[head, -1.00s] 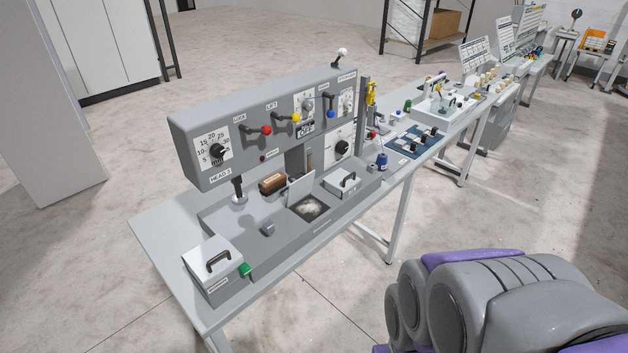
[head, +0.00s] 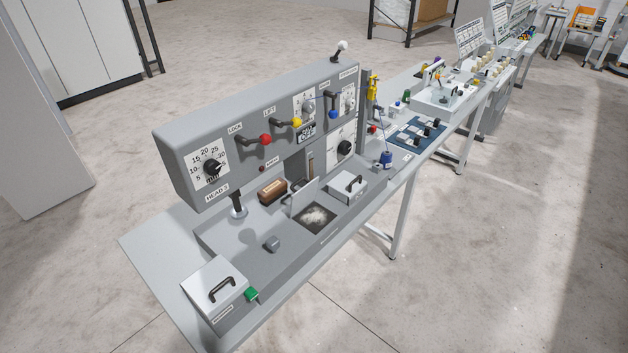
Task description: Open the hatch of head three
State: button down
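The grey machine head (head: 235,118) stands on the near table, with a label at its lower left that reads HEAD and a number too small to be sure of. On its bed, a pale flap (head: 303,197) stands raised beside a square opening (head: 317,218) with greyish-white fluff in it. Right of the opening, a light grey lid (head: 346,188) with a dark handle lies closed. At the near left end, a box with a pale lid (head: 214,284) and a dark handle is shut. Which of these is the hatch I cannot read from the labels. My gripper is out of view.
The head carries a red-knobbed lever (head: 264,140), a yellow one (head: 296,122), a blue one (head: 333,114) and a dial (head: 211,168). A green button (head: 251,294) sits by the near box. More tables stretch to the back right. The floor (head: 480,260) at right is clear.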

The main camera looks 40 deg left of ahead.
aim_at(217, 284)
jog(key=k+j, duration=0.2)
jog(key=j, duration=0.2)
jog(key=k+j, duration=0.2)
jog(key=j, duration=0.25)
jog(key=k+j, duration=0.2)
jog(key=j, duration=0.2)
jog(key=k+j, duration=0.2)
jog(key=j, duration=0.2)
jog(key=k+j, duration=0.15)
jog(key=j, duration=0.3)
jog(key=k+j, duration=0.2)
jog(key=j, duration=0.2)
jog(key=k+j, duration=0.2)
jog(key=j, duration=0.25)
jog(key=k+j, duration=0.2)
jog(key=j, duration=0.2)
jog(key=i+l+u, duration=0.45)
jog(key=k+l, duration=0.05)
jog(key=k, duration=0.05)
